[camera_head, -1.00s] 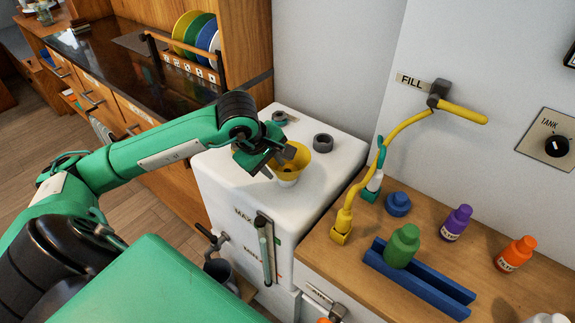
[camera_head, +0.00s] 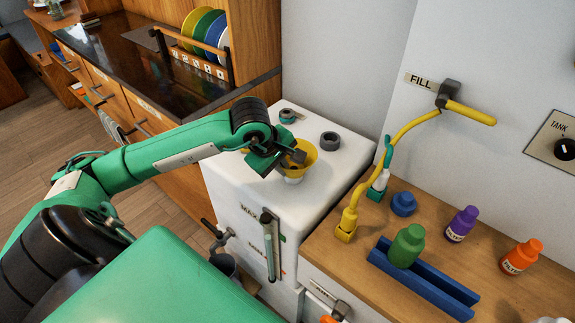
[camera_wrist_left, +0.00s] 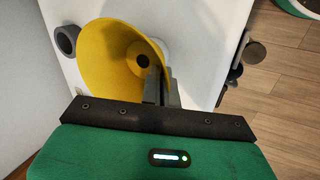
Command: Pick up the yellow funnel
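The yellow funnel (camera_head: 307,165) stands upright, wide mouth up, on the top of the white tank (camera_head: 345,178). In the left wrist view the funnel (camera_wrist_left: 105,62) fills the upper left, with its dark hole visible. My left gripper (camera_head: 297,156) is at the funnel's rim. In the wrist view the left gripper's fingers (camera_wrist_left: 162,88) are close together with the funnel's wall between them, one on the inner side and one on the outer side. The funnel's lower end is partly hidden. My right gripper is out of view.
A grey ring (camera_head: 330,141) and a grey-teal cap (camera_head: 288,116) are on the tank top. A yellow hose (camera_head: 374,155) hangs to the right. A green bottle (camera_head: 406,246) stands at the blue rack (camera_head: 440,290). A purple bottle (camera_head: 461,224) and orange bottle (camera_head: 521,256) stand beyond.

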